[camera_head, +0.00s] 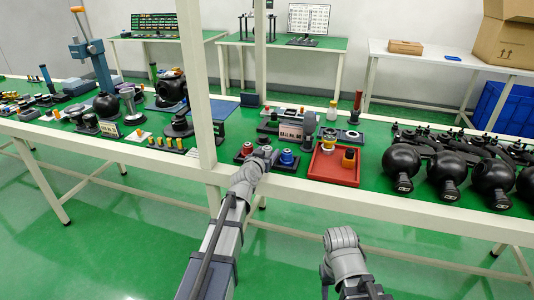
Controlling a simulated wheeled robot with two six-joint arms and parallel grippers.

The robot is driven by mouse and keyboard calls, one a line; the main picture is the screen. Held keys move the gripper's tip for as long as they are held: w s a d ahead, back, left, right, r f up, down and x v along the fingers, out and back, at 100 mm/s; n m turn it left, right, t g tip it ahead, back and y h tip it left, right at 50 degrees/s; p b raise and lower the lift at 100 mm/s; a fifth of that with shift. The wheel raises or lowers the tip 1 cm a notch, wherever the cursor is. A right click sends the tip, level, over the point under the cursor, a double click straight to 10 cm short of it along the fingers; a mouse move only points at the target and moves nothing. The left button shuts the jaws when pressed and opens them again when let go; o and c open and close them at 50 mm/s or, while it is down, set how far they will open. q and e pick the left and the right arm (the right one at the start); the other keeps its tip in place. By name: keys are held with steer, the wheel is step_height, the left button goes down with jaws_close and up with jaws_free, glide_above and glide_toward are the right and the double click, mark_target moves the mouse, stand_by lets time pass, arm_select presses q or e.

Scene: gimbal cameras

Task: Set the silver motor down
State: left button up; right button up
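My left gripper (266,157) is at the front edge of the long green-topped table (226,166), over a dark plate with small parts. It is small and partly hidden by its own wrist, so whether it holds anything is unclear. A blue-and-silver cylinder (287,157) stands just right of it. I cannot tell which piece is the silver motor. My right arm's grey end (342,240) is low in front of the table; its fingertips are not clear.
A white post (197,90) rises from the table's front edge left of my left gripper. The left side is crowded with parts.

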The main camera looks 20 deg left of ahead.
arm_select(q)
steer(key=shift+o, duration=0.6)
steer(key=shift+r, duration=0.1)
steer(key=shift+r+p, duration=0.2)
steer(key=shift+p, duration=0.1)
steer(key=s, duration=0.4)
steer(key=s+r+p, duration=0.1)
steer(key=s, duration=0.3)
steer(key=s+r+p, duration=0.1)
steer(key=s, duration=0.2)
steer(key=shift+s+a, duration=0.2)
steer(key=shift+s, duration=0.2)
